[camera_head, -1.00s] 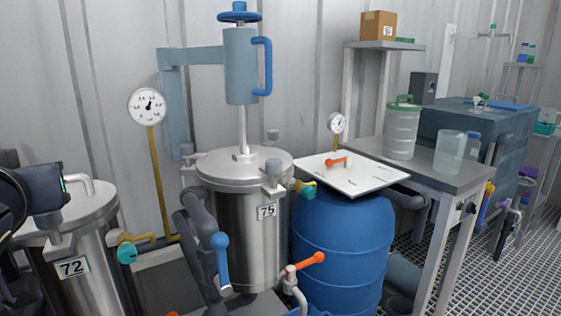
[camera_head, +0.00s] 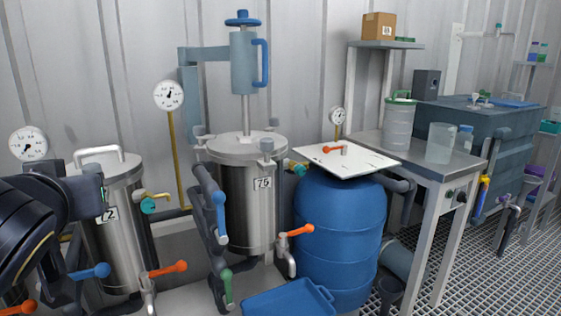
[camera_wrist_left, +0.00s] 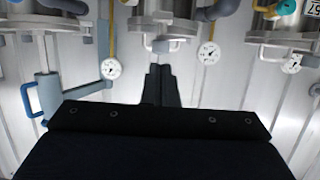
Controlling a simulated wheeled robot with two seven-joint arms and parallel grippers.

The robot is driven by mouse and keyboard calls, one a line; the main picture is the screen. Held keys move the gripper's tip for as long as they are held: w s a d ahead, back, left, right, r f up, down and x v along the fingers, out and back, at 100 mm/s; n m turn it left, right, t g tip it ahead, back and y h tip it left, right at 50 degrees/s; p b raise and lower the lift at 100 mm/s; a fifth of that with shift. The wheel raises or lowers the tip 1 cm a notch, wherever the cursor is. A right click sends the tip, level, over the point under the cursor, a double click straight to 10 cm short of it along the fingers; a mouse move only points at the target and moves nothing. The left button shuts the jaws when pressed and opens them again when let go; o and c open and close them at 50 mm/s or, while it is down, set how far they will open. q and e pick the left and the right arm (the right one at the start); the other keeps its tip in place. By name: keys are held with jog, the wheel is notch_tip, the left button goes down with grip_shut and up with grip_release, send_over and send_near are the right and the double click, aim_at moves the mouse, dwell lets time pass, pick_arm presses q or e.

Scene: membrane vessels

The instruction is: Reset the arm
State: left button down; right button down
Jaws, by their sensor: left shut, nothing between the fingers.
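My left arm (camera_head: 40,215) is black and comes in from the left in the head view, in front of the vessel at far left. In the left wrist view my left gripper (camera_wrist_left: 160,84) shows two dark fingers side by side, shut with nothing between them. That view looks upside down toward the wall, with vessels and gauges along its top. The fingers look clear of them. My right gripper is in neither view.
Steel vessel 75 (camera_head: 250,205) stands mid-scene beside a blue barrel (camera_head: 338,240) with a white board (camera_head: 362,164) on top. Vessel 72 (camera_head: 120,235) is partly behind my arm. Valve handles, a blue tray (camera_head: 285,300) and a steel table (camera_head: 430,163) stand around.

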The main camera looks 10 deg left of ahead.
pick_arm(q)
jog(key=s+d+f+m+g+h, duration=0.1)
jog(key=d+f+m+g+h, duration=0.2)
jog(key=f, duration=0.8)
jog(key=d+f+m+h, duration=0.1)
jog(key=d+f+h, duration=0.3)
jog(key=f, duration=0.6)
jog(key=s+d+f+m+g+h, duration=0.25)
jog(key=s+d+f+h, duration=0.35)
jog(key=d+f, duration=0.5)
notch_tip(320, 180, up, 31)
jog(key=a+p, duration=0.1)
jog(key=p, duration=3.1)
jog(key=shift+a+n, duration=0.3)
jog(key=shift+n, duration=0.05)
jog(key=shift+g, duration=0.25)
jog(key=shift+s, duration=0.1)
